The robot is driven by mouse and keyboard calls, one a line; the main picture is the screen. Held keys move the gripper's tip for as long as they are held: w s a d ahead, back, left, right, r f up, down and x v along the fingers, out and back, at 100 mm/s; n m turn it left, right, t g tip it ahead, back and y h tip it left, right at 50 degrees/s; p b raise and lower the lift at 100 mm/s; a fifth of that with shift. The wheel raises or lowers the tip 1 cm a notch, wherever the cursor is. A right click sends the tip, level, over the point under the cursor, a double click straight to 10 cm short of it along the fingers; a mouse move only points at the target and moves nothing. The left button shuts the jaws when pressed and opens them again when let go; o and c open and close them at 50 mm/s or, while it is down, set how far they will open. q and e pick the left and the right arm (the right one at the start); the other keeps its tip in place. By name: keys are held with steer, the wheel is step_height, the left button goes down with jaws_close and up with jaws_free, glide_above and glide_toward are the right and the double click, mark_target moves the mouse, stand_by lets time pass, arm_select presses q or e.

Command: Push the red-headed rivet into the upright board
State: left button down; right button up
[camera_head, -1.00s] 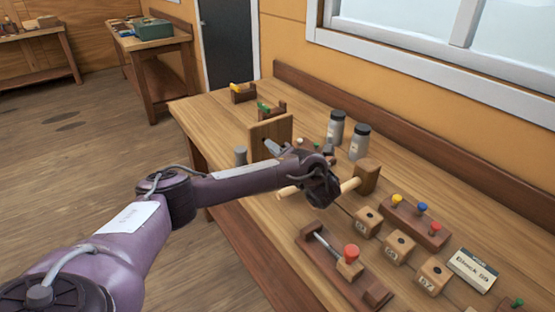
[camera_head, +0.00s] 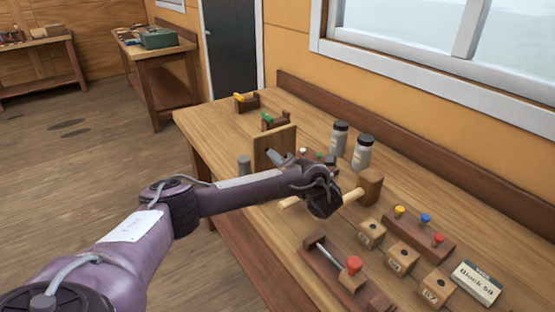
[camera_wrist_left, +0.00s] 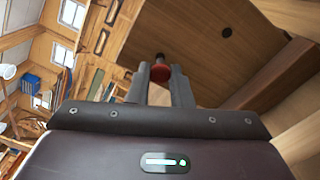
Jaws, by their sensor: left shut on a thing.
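The upright board (camera_head: 275,143) stands near the far end of the bench. It shows in the left wrist view as a brown panel (camera_wrist_left: 250,55) with a dark round hole (camera_wrist_left: 227,32). My left gripper (camera_head: 277,157) is at the board's near side. In the wrist view its fingers (camera_wrist_left: 160,76) are shut on the red-headed rivet (camera_wrist_left: 160,60), whose dark shank points away from the gripper. The hole appears up and to the right of the rivet, and the rivet looks apart from it. The head view does not show the held rivet clearly. My right gripper is not in view.
A mallet (camera_head: 370,186) lies behind my left wrist. Two grey jars (camera_head: 362,152) stand right of the board. Nearer are numbered blocks (camera_head: 402,257), a rack of coloured pegs (camera_head: 420,232) and a dark holder with a red knob (camera_head: 354,264).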

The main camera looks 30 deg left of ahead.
arm_select(q)
steer(key=shift+a, duration=0.1)
stand_by(0.3)
steer(key=shift+w+a, duration=0.15)
steer(key=shift+a, duration=0.15)
steer(key=shift+a+b, duration=0.15)
steer(key=shift+b, duration=0.15)
steer(key=shift+w+a+b, duration=0.2)
steer(key=shift+a+b, duration=0.25)
steer(key=shift+a, duration=0.05)
steer(key=shift+r, duration=0.1)
steer(key=c, duration=1.6)
jaws_free()
steer(key=shift+c, duration=0.2)
steer(key=o, duration=0.4)
steer(key=shift+w+a, duration=0.1)
